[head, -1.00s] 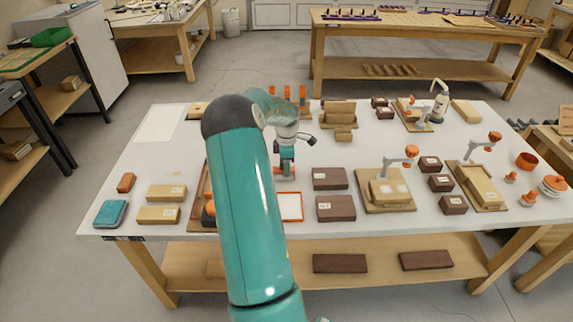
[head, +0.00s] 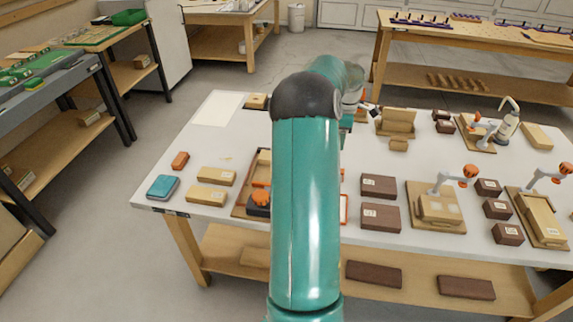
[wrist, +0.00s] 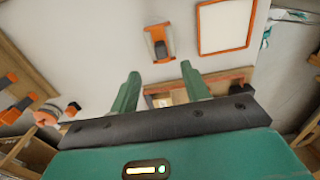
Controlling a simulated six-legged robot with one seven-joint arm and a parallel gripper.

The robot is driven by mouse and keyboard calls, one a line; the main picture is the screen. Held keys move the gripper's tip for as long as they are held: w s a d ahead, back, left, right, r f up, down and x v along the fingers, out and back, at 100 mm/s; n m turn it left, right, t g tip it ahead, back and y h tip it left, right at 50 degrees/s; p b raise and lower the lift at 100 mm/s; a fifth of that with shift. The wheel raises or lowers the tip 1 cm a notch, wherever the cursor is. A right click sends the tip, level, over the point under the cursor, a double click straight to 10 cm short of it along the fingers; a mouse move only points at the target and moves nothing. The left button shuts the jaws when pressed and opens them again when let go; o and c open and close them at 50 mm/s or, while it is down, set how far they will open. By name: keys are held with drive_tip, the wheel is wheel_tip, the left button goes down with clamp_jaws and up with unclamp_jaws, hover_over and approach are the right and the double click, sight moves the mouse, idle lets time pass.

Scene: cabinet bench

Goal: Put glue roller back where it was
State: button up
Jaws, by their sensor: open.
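My gripper (wrist: 160,88) is open in the wrist view, its two green fingers apart over the bench with nothing seen held between them. An orange bracket-like piece with a dark middle (wrist: 159,42) lies on the white top beyond the fingertips. I cannot tell whether it is the glue roller or a holder. In the head view, an orange-topped piece with a dark base (head: 261,198) sits at the wooden tray (head: 238,208); it too may be the roller. My arm hides the gripper and part of the tray there.
A white pad with an orange frame (wrist: 226,24) lies near the bracket. A round orange-and-white piece (wrist: 50,114) is at left. Dark boxes (head: 380,217) stand right of my arm; tan boxes (head: 206,196) and a teal case (head: 162,187) stand left. A white sheet (head: 217,108) lies at back left.

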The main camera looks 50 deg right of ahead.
drive_tip(key=w+a+r+m+t, duration=0.1)
drive_tip(key=w+a+r, duration=0.35)
drive_tip(key=a, duration=0.55)
drive_tip(key=w+a+r+m+t, duration=0.1)
drive_tip(key=w+a+r, duration=0.3)
drive_tip(key=a, duration=0.6)
drive_tip(key=w+a+r+m+t, duration=0.1)
drive_tip(key=w+a+r, duration=0.2)
drive_tip(key=a+r, duration=0.5)
drive_tip(key=s+a+t, duration=0.1)
drive_tip(key=s+a, duration=0.2)
drive_tip(key=a, duration=0.7)
drive_tip(key=s+a+f+m, duration=0.1)
drive_tip(key=s+a, duration=0.3)
drive_tip(key=a, duration=0.6)
drive_tip(key=s+a+f+m+t, duration=0.1)
drive_tip(key=s+a, duration=0.3)
drive_tip(key=a, duration=0.6)
drive_tip(key=shift+s+t, duration=0.15)
drive_tip(key=shift+t, duration=0.15)
drive_tip(key=shift+a+f, duration=0.1)
drive_tip(key=shift+c, duration=0.2)
drive_tip(key=shift+c, duration=1)
